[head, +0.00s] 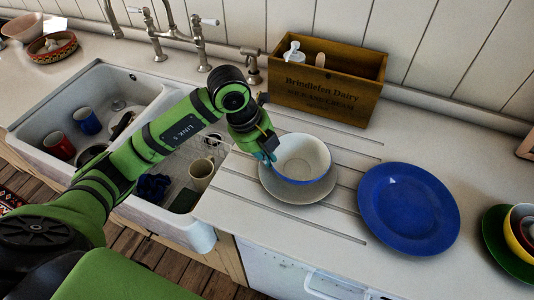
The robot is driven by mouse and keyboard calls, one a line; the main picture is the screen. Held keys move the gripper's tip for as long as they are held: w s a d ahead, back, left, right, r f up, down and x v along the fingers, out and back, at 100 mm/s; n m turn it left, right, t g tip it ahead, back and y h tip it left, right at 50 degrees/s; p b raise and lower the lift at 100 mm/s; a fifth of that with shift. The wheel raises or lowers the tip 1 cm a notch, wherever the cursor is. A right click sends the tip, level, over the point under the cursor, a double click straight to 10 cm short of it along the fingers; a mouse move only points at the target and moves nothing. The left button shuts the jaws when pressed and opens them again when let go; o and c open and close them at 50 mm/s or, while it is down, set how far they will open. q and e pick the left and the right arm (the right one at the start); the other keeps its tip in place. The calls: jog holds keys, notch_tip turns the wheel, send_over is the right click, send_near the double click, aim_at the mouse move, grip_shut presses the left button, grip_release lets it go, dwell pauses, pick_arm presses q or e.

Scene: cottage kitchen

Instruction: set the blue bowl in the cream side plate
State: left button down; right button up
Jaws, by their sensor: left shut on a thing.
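The blue bowl (303,160), pale inside with a blue outer side, is upright over the cream side plate (298,194). The plate lies on the grooved drainboard, and its front rim shows below the bowl. I cannot tell whether the bowl touches the plate or is held just above it. My left gripper (269,152) is shut on the bowl's left rim. The fingertips are partly hidden at the rim. My right gripper is not in view.
A large blue plate (408,210) lies just right of the cream plate. A wooden crate (325,84) with a pump bottle (293,54) stands behind. The double sink (115,85) with several mugs is at left. Stacked bowls on a green plate (497,240) are at far right.

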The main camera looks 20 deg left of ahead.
pick_arm(q)
jog(key=shift+f, duration=0.15)
jog(key=c, duration=1.4)
grip_release()
jog(key=shift+r, duration=0.35)
jog(key=shift+a+r, duration=0.1)
jog(key=shift+r, duration=0.2)
jog(key=b+v, duration=0.2)
jog(key=v, duration=0.9)
jog(key=shift+b, duration=0.35)
jog(key=shift+s, duration=0.15)
